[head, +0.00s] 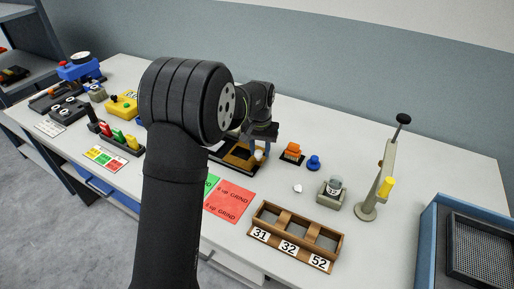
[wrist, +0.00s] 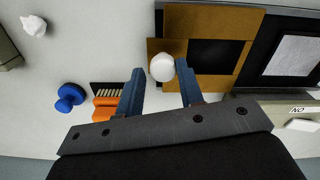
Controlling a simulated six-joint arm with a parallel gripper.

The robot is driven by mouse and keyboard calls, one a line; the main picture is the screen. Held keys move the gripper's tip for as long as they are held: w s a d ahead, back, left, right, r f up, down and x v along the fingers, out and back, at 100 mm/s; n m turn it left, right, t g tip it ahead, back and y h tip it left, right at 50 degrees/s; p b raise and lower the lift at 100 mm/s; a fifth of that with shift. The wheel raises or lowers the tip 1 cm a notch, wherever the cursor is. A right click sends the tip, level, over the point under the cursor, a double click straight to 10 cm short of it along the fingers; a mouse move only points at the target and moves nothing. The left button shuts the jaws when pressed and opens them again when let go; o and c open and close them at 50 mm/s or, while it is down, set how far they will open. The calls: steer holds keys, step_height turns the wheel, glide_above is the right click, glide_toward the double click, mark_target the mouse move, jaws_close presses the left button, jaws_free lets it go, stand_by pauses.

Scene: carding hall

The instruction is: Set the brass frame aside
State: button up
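The brass frame (wrist: 182,82) is a flat brown-gold frame around dark openings, with a white rounded knob (wrist: 162,67) at its near edge. In the head view the brass frame (head: 236,156) lies on a dark base on the table, partly hidden by my arm. The gripper also shows in the head view (head: 257,143), above the frame's right end.
An orange brush-like block (head: 292,153), a blue knob (head: 314,162) and a white lump (head: 297,188) lie right of the frame. A wooden tray marked 31, 32, 52 (head: 294,249) and red card (head: 230,201) are nearer. A lever stand (head: 383,178) stands further right.

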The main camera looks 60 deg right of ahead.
steer(key=shift+o, duration=1.3)
steer(key=shift+s, duration=0.2)
steer(key=shift+w, duration=0.1)
steer(key=shift+r, duration=0.15)
step_height(320, 180, up, 17)
step_height(320, 180, down, 17)
steer(key=shift+w+f, duration=0.15)
